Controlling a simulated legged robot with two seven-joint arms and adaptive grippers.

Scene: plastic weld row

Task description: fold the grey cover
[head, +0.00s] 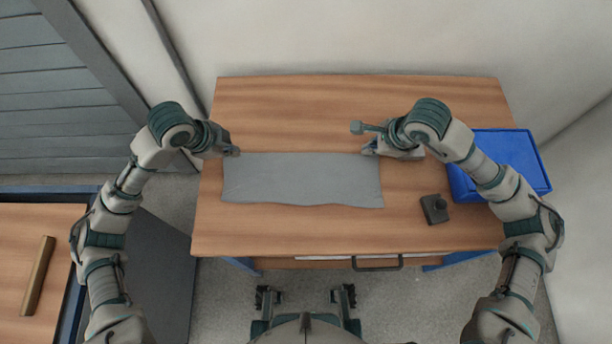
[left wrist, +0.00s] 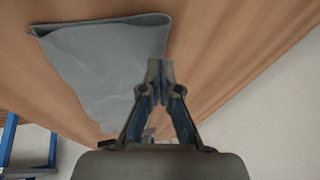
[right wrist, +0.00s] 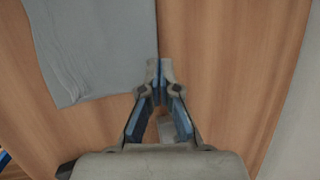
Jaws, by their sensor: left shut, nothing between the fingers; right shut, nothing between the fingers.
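The grey cover (head: 300,180) lies flat on the wooden table as a wide strip, with a straight far edge and a slightly wavy near edge. My left gripper (head: 235,151) is at its far left corner, and my right gripper (head: 368,151) is at its far right corner. In the left wrist view the closed fingertips (left wrist: 160,66) are just beside the corner of the cover (left wrist: 110,60). In the right wrist view the closed fingertips (right wrist: 159,66) are at the cover's (right wrist: 95,40) edge. Both grippers are shut and empty.
A blue tray (head: 545,185) stands at the table's right edge, partly behind my right arm. A small dark block (head: 435,209) with a knob is right of the cover. A grey bolt-like part (head: 358,127) shows by my right gripper. The far part of the table (head: 300,105) is clear.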

